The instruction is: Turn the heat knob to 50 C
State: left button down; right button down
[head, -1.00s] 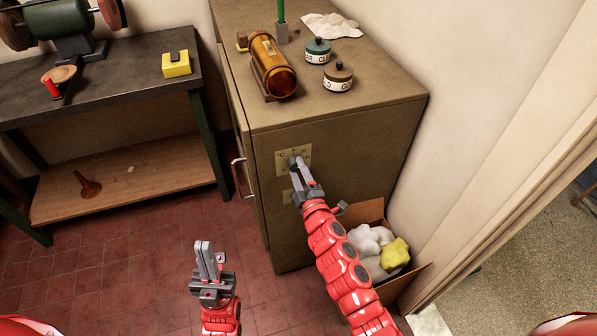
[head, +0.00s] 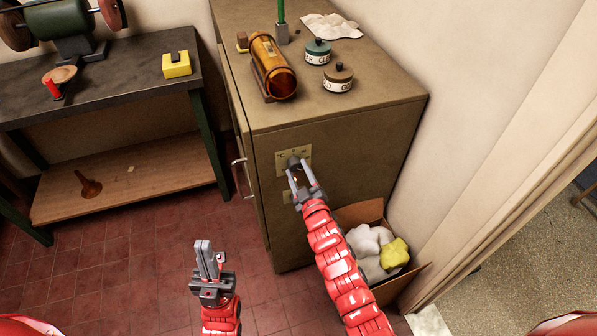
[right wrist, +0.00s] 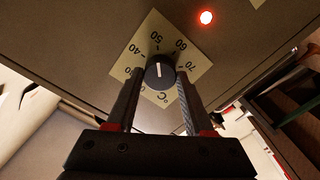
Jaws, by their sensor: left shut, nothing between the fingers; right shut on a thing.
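The dark round heat knob (right wrist: 160,72) sits on a cream dial plate (right wrist: 196,68) marked in °C, on the front of the brown cabinet. In the right wrist view its white pointer line lies close to the 50 mark. My right gripper (head: 301,166) is shut on the knob, one finger on each side; it also shows in the right wrist view (right wrist: 159,82). In the head view the fingers partly cover the knob and plate (head: 305,152). My left gripper (head: 204,246) is shut and empty, above the floor left of the cabinet.
A red lamp (right wrist: 206,17) glows near the dial. An amber cylinder (head: 272,66) and labelled jars (head: 338,78) stand on top. A workbench (head: 125,75) is at left.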

jog(key=shift+f, duration=0.15)
jog(key=shift+c, duration=1.5)
grip_release()
jog(key=shift+s, duration=0.1)
jog(key=b+v, duration=0.3)
jog(key=v, duration=1.4)
jog(key=shift+s, duration=0.1)
